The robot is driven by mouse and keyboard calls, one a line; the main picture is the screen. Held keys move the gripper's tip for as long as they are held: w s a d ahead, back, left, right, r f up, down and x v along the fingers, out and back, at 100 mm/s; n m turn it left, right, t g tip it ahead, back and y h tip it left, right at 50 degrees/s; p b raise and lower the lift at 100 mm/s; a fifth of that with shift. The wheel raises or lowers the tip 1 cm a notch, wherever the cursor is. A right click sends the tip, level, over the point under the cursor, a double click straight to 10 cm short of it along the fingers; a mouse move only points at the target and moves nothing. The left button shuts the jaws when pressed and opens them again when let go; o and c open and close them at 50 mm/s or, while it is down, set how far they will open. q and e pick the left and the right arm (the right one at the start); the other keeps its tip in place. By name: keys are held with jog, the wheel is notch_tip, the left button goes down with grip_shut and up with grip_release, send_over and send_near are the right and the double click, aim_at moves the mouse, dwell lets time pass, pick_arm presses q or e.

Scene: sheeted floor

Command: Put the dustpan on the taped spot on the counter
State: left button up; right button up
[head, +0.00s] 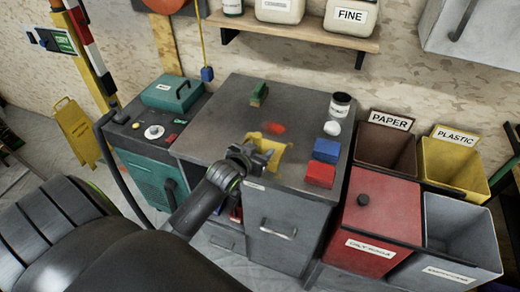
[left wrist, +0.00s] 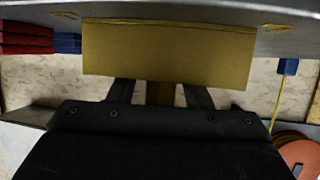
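The yellow dustpan (head: 273,155) is at the front edge of the grey counter (head: 225,115), partly hidden by my left gripper (head: 262,155). In the left wrist view the dustpan's flat yellow pan (left wrist: 168,55) lies just beyond the fingers, and its brownish handle (left wrist: 160,93) is between them. The fingers (left wrist: 160,95) stand apart, with a gap on each side of the handle. Yellow tape corner marks (left wrist: 275,28) show on the counter surface on both sides of the pan. I cannot tell whether the pan touches the counter. My right gripper is not in view.
Bins (head: 455,165) stand to the right. The counter's left part is clear.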

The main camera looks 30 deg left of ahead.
pick_arm(q)
jog(key=shift+r, duration=0.1)
jog(key=shift+s+r, duration=0.1)
jog(key=shift+s, duration=0.05)
jog(key=v, duration=1.1)
jog(key=shift+s+b, duration=0.35)
jog(key=shift+b, duration=0.05)
jog(key=shift+r, duration=0.1)
